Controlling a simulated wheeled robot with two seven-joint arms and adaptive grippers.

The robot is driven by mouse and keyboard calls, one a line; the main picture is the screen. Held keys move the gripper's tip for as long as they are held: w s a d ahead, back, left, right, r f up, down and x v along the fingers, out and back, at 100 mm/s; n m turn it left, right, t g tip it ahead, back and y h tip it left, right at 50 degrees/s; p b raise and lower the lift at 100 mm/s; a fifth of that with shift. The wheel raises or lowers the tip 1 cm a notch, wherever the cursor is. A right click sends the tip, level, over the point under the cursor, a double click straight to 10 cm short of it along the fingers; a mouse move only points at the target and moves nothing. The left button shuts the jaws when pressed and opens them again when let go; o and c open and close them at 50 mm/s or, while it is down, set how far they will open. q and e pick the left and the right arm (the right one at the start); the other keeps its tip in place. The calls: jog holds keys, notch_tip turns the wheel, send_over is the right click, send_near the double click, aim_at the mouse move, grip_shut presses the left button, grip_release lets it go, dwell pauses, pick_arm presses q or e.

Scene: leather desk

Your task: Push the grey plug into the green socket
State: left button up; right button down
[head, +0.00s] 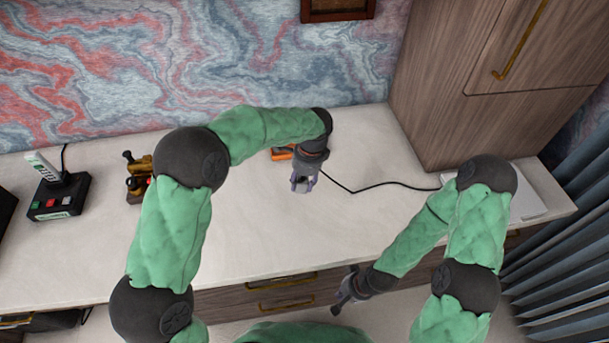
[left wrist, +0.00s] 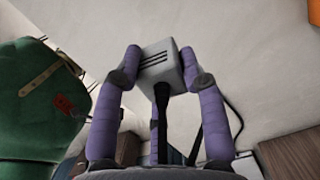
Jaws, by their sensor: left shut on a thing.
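The grey plug (left wrist: 156,60) is a small pale block with dark slots on its face and a black cable. In the left wrist view it sits between the purple fingers of my left gripper (left wrist: 161,62), which is shut on it. In the head view my left gripper (head: 301,184) hangs over the middle of the pale desk, pointing down. My right gripper (head: 339,305) is low, in front of the desk's front edge; its fingers are too small to tell apart. I cannot make out the green socket in either view.
An orange object (head: 282,153) is partly hidden behind my left wrist. A black cable (head: 390,185) runs right to a white flat object (head: 527,205). A cordless phone (head: 56,195) and a brass-and-black item (head: 137,180) stand left. A wooden cabinet (head: 480,80) stands right.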

pick_arm(q)
jog(key=shift+f, duration=0.1)
dwell(0.3)
jog(key=s+a+f+n, duration=0.1)
jog(key=s+a+n, duration=0.1)
jog(key=a+n, duration=0.2)
jog(key=s+a+f+n+g+h, duration=0.1)
jog(key=s+a+f+n, duration=0.1)
jog(key=a+n, duration=0.3)
jog(key=s+a+f+n, duration=0.2)
jog(key=s+a+n, duration=0.1)
jog(key=n, duration=0.4)
jog(key=shift+s+a+f+h, duration=0.1)
jog(key=shift+a+h, duration=0.05)
jog(key=shift+a, duration=0.25)
jog(key=shift+s+a+f+h, duration=0.1)
jog(key=shift+a+h, duration=0.05)
jog(key=shift+a, duration=0.25)
jog(key=shift+s+a+f+n+g, duration=0.1)
jog(key=shift+s+a+n+g, duration=0.2)
jog(key=shift+n, duration=0.2)
